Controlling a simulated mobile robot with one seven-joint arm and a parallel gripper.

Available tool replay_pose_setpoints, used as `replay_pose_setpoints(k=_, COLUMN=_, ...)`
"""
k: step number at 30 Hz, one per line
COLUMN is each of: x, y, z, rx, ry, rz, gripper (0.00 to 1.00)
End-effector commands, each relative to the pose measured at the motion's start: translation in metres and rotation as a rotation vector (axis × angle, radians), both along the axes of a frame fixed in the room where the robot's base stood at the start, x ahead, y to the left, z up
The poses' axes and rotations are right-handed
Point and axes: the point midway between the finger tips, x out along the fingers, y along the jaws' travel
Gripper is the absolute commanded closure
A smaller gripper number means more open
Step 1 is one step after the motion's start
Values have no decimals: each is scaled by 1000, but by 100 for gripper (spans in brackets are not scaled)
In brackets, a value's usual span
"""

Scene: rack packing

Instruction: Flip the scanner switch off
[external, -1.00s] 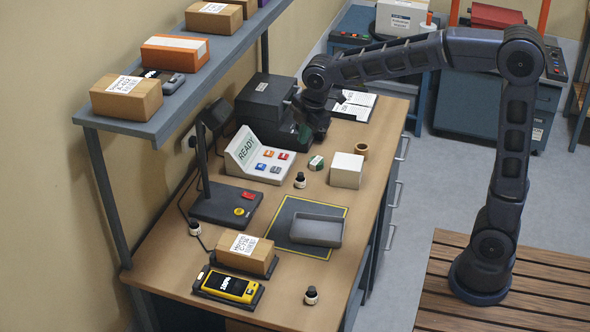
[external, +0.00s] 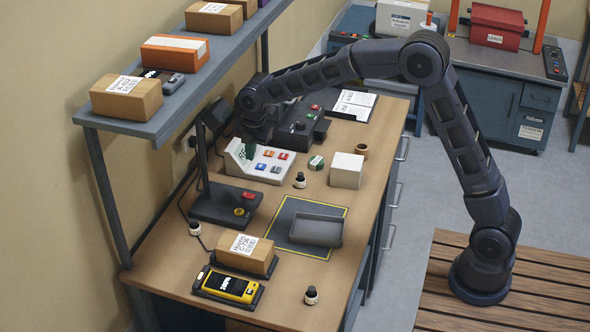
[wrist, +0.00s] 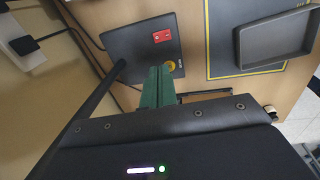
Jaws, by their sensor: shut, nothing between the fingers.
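The scanner stand has a flat black base (external: 212,207), a thin post and a dark head (external: 217,115). A red switch (external: 249,195) and a yellow button (external: 239,211) sit on the base. In the wrist view the red switch (wrist: 162,36) and yellow button (wrist: 170,65) both show on the base (wrist: 125,42). My gripper (external: 247,142) hangs above the white READY console, behind the stand's base. Its green fingers (wrist: 160,72) are shut and empty, and they overlap the base's edge near the yellow button in the wrist view. I see no contact with the switch.
The white READY console (external: 262,172) with coloured buttons is just beyond the base. A grey tray (external: 316,230) lies on a yellow-edged mat. A labelled box (external: 245,254) and a yellow handheld device (external: 229,287) are at the near end. A shelf (external: 155,122) overhangs the left.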

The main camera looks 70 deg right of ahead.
Motion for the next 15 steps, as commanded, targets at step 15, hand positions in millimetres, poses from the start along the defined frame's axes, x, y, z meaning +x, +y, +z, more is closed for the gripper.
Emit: replay_pose_setpoints(k=15, x=8, y=-2, z=-9, rx=-1, ry=4, rz=27, gripper=100)
